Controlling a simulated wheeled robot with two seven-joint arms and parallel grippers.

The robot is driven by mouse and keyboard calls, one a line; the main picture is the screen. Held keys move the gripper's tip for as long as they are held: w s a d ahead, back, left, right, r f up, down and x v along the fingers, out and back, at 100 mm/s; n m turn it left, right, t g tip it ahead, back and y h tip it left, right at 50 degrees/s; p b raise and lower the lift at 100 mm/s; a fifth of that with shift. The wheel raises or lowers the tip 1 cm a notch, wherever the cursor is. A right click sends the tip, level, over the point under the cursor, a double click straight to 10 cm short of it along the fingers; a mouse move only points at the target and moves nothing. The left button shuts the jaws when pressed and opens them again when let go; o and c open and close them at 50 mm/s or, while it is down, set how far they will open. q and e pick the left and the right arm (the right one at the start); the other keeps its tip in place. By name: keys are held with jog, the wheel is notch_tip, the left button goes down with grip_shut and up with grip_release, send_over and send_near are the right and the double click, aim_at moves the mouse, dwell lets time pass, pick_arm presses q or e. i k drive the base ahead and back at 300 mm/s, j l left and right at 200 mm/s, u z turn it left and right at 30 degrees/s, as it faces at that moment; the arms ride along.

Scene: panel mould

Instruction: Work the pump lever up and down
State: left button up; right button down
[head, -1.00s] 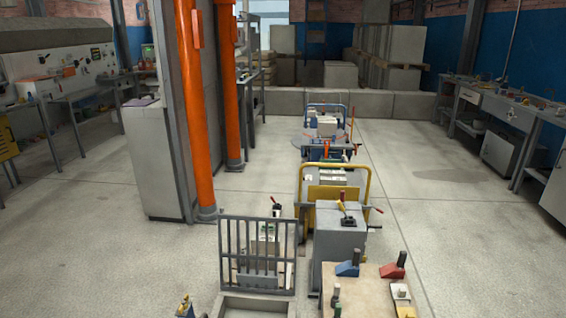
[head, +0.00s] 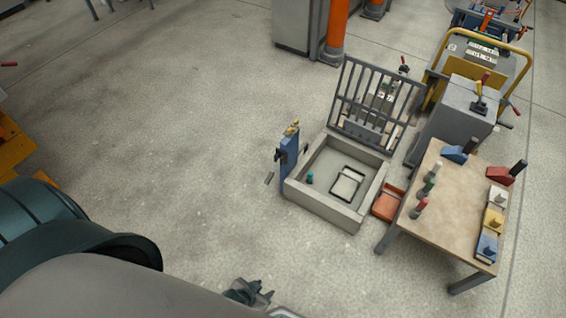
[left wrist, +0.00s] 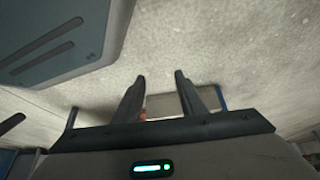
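I cannot tell for sure which part is the pump lever. A lever with a dark red grip (head: 484,84) stands up from the grey cabinet (head: 468,112) at the upper right of the head view. A blue post with a brass-coloured top (head: 290,155) and black knobs stands at the left corner of the grey mould tray (head: 335,213). My left gripper (head: 258,293) is at the bottom of the head view, well apart from both. In the left wrist view its two fingers (left wrist: 161,76) are spread with nothing between them. My right gripper is not in view.
A barred grille (head: 375,107) stands upright behind the tray. An orange-red bin (head: 387,203) sits between tray and wooden table (head: 448,200), which holds several coloured blocks and handles. A yellow-framed cart (head: 436,88) stands behind the cabinet.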

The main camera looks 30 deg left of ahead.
aim_at(271, 173)
jog(key=u, duration=0.95)
